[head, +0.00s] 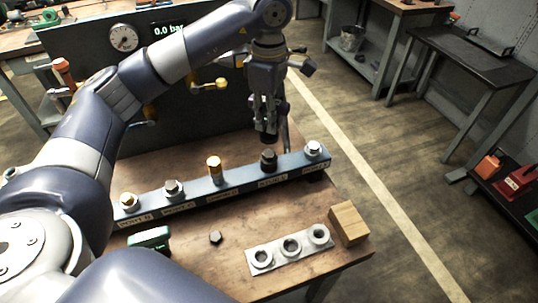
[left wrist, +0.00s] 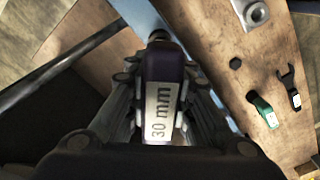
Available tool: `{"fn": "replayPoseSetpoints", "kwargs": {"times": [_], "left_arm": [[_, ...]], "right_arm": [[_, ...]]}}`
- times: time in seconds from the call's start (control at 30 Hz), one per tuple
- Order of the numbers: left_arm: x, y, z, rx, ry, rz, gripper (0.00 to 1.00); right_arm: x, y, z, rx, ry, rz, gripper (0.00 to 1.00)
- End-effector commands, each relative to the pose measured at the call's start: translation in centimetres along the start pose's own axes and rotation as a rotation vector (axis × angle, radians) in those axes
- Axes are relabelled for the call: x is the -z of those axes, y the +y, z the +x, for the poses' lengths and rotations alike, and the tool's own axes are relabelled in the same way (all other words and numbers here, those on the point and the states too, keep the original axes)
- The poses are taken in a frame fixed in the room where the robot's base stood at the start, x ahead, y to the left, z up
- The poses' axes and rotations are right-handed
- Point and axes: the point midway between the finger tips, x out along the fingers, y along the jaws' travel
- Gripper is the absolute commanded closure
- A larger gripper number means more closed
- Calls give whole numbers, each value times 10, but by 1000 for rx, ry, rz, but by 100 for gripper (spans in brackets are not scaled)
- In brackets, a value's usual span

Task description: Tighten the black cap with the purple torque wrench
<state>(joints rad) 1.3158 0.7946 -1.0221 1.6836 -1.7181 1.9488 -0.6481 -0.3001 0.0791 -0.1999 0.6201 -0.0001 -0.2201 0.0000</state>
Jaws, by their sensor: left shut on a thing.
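The black cap (head: 268,160) sits on the blue rail (head: 240,189), between a taller gold cap (head: 214,169) and a silver cap (head: 312,149). My left gripper (head: 267,122) hangs pointing down just above and behind the black cap. In the left wrist view the gripper (left wrist: 158,105) is shut on the purple wrench (left wrist: 164,66), whose label reads 30 mm. A dark round end shows beyond the wrench; I cannot tell whether it is the wrench's tip or the cap. In the head view the wrench is mostly hidden by the fingers. My right gripper is out of view.
On the wooden table, a green tool (head: 148,238), a dark hex nut (head: 215,237), a grey plate with three rings (head: 290,247) and a wooden block (head: 348,223) lie in front of the rail. A panel with a gauge (head: 123,38) stands behind.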

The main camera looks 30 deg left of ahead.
Motion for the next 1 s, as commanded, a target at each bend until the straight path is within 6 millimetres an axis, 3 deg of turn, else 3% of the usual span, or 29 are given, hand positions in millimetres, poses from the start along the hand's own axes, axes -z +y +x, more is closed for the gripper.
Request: {"fn": "replayPoseSetpoints", "kwargs": {"times": [0.43,0.87,1.0], "left_arm": [[0,0,-1,-1,-1,-449,100],[0,0,-1,-1,-1,-513,100],[0,0,-1,-1,-1,-619,100]], "right_arm": [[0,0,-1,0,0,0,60],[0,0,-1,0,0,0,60],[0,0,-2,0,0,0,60]]}}
